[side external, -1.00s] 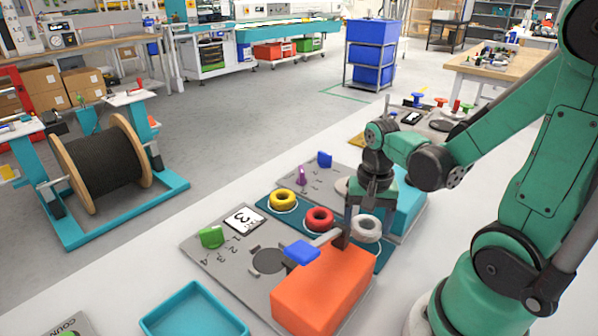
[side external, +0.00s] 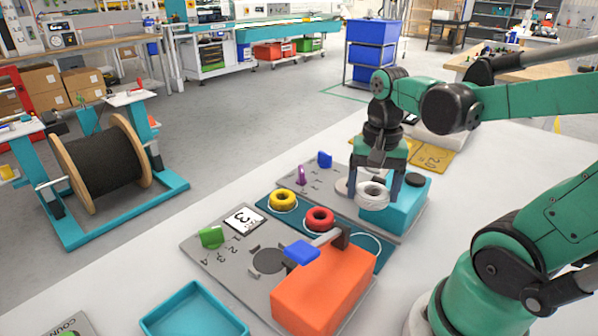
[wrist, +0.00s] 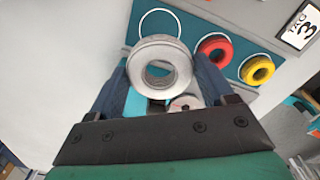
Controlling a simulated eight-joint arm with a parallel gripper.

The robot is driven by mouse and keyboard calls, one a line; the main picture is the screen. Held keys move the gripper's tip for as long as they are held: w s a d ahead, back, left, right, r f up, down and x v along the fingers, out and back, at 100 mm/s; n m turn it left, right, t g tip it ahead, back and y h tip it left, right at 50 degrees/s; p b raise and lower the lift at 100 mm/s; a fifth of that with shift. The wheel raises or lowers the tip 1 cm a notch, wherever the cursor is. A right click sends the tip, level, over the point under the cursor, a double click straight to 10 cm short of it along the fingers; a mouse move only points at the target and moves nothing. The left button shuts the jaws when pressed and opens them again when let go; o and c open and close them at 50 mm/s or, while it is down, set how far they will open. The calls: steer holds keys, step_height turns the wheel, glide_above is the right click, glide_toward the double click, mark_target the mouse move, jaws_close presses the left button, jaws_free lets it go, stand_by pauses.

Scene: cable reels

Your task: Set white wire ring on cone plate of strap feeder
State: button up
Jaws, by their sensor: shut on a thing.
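The white wire ring (side external: 373,202) is held upright-axis, raised off the teal mat (side external: 262,220). My gripper (side external: 376,184) is shut on it, with one finger on each side. In the wrist view the ring (wrist: 160,65) sits between my fingertips (wrist: 160,75). Below and behind it is a teal machine (side external: 408,205) on a grey base, with a pale round plate (side external: 343,187) partly behind the ring and finger. A small grey disc with a dark centre (wrist: 187,103) shows below the ring in the wrist view. I cannot tell which machine is the strap feeder.
A yellow ring (side external: 283,199) and a red ring (side external: 320,218) lie on the teal mat, beside an empty white outline (side external: 366,243). An orange machine (side external: 318,290) with a blue-ended lever (side external: 301,251) stands in front. A blue tray (side external: 193,315) is at the front left.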

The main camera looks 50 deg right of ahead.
steer(key=w+d+r, duration=0.5)
steer(key=w+d, duration=0.3)
steer(key=w+d+f, duration=0.1)
steer(key=d+f, duration=0.1)
steer(key=w+d+f, duration=0.1)
steer(key=f, duration=0.1)
steer(key=w+d+f, duration=0.1)
steer(key=d+f, duration=0.1)
steer(key=shift+d+f, duration=0.25)
steer(key=shift+d, duration=0.05)
steer(key=shift+f, duration=2.5)
steer(key=shift+f, duration=1.2)
steer(key=o, duration=1.2)
steer(key=shift+f, duration=0.1)
